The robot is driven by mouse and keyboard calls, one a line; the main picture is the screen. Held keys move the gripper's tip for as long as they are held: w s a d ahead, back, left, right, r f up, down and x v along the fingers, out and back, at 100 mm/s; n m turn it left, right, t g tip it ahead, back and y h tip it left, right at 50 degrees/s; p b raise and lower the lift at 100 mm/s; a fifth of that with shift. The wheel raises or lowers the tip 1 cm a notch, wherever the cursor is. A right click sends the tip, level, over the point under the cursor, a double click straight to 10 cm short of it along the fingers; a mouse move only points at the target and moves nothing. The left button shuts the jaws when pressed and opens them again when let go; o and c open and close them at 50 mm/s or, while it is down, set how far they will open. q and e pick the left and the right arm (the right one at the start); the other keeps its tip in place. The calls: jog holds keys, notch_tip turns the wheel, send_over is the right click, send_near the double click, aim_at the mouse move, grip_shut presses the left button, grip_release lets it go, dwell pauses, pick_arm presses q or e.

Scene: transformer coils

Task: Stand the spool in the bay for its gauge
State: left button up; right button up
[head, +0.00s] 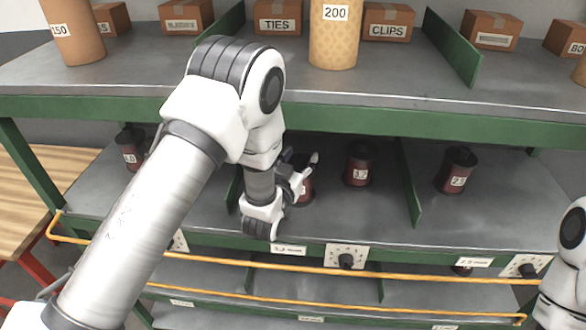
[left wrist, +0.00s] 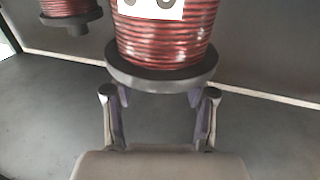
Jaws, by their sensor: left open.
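A dark red wire spool (head: 307,190) stands on the middle shelf, partly hidden behind my left gripper (head: 304,174). In the left wrist view the same kind of red-wound spool (left wrist: 165,40), with a dark lower flange and a white label cut off at the top, is right ahead of the fingers. My left gripper (left wrist: 159,95) is open, its two fingertips apart at the flange. I cannot tell whether they touch it. A second spool (head: 359,165) stands upright to the right in the same bay. My right gripper is not in view.
Other spools stand at the left (head: 131,150) and right (head: 457,172). Green dividers (head: 411,188) separate the bays. A yellow rail (head: 330,272) runs along the front near the bay labels (head: 289,250). The upper shelf (head: 400,98) hangs close above.

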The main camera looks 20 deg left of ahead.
pick_arm(q)
jog(key=s+b, duration=0.3)
jog(key=s, duration=0.8)
jog(key=shift+s, duration=0.4)
jog(key=shift+d+f, duration=0.1)
